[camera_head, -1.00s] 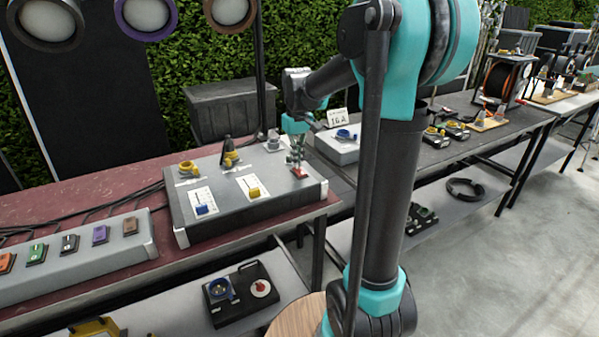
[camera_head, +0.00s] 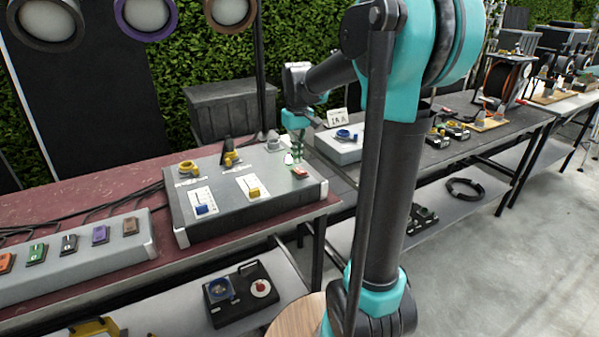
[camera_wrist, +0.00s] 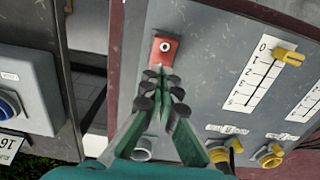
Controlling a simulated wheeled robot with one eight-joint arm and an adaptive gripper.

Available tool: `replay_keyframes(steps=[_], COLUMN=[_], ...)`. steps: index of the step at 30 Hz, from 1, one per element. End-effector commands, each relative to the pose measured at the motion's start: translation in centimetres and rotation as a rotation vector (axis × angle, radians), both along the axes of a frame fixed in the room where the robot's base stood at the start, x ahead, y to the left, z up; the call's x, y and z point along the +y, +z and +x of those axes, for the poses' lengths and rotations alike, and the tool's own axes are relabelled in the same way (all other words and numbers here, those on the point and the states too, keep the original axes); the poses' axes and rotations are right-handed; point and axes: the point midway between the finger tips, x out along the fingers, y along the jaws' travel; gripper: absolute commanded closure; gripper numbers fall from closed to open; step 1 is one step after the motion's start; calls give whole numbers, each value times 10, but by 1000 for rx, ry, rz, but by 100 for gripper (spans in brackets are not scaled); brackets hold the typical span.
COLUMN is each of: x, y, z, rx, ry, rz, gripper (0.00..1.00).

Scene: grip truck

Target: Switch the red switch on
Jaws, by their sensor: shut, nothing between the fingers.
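The red switch (camera_head: 300,172) is near the right end of the grey control box (camera_head: 250,215), on its top. In the wrist view the red switch (camera_wrist: 164,47) is a small red block with a pale mark, just beyond my fingertips. My gripper (camera_head: 293,158) is just behind and above it. In the wrist view my gripper (camera_wrist: 164,78) has its green fingers together with nothing between them. A small gap shows between the fingertips and the switch; whether they touch is hard to tell. The switch's position, on or off, is too small to read.
The box also carries a yellow slider (camera_head: 254,192), a blue slider (camera_head: 203,209) and yellow knobs (camera_head: 187,167). A lower panel of coloured switches (camera_head: 70,246) lies to the left. A second grey box with a blue ring (camera_head: 343,135) stands to the right.

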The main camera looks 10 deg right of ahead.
Motion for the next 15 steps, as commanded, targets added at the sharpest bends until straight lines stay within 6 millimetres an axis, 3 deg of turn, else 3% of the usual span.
replay_keyframes(steps=[15], x=[0], y=[38], z=[0], rx=[0], ry=[0], rz=[0], gripper=[100])
